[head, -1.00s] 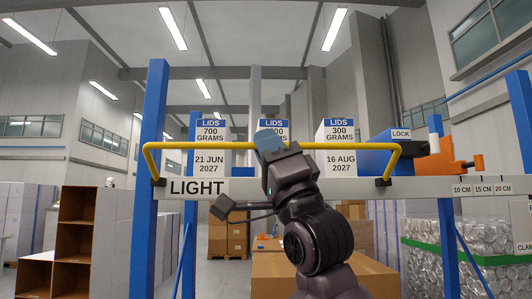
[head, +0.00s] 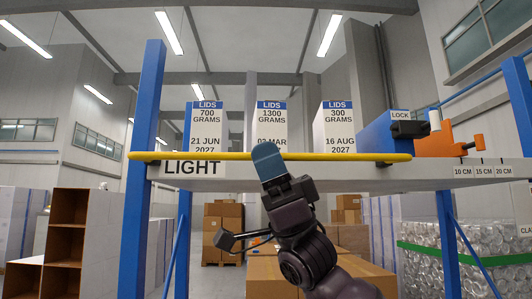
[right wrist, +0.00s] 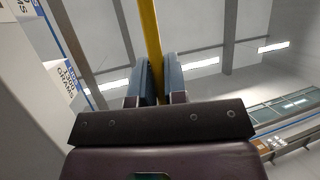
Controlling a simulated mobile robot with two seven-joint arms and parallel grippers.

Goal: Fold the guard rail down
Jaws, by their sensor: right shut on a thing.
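The yellow guard rail (head: 350,156) runs straight across the front of the LIGHT shelf (head: 435,172), about level with the shelf's front edge. Its side arms barely show, so it looks tipped out towards me. In the right wrist view the rail (right wrist: 151,40) passes between the two fingers (right wrist: 158,80). My left gripper is not in view.
Three white lid boxes (head: 272,120) stand on the shelf behind the rail. A blue block (head: 388,142) marked LOCK and an orange clamp-like part (head: 450,143) sit at the right. Blue posts (head: 147,130) frame the shelf. Cardboard boxes (head: 352,268) lie below and behind.

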